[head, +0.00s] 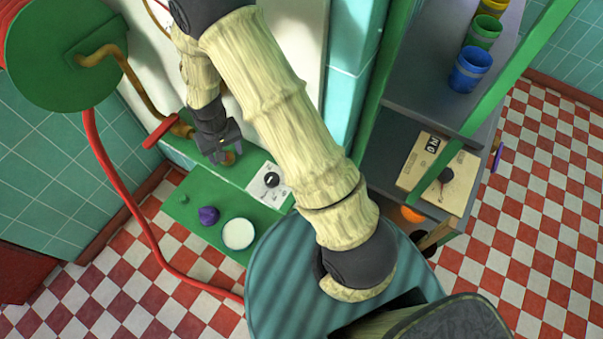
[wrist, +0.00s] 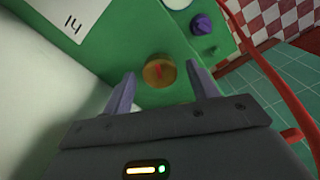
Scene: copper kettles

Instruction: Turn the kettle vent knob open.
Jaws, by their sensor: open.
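A round brass knob (wrist: 159,71) with a red mark on its face sits on a green panel (wrist: 155,35) in the wrist view. I take it to be the vent knob. A small part of the brass knob (head: 229,158) shows beside my gripper in the head view. My gripper (wrist: 162,88) is open, with one finger to the left and one to the right of the knob. The fingertips are close to the knob, with gaps on both sides, and nothing is held. In the head view my gripper (head: 222,156) points down at the green unit.
A red-handled brass pipe (head: 178,128) is left of my gripper. A red hose (head: 128,200) runs down at left.

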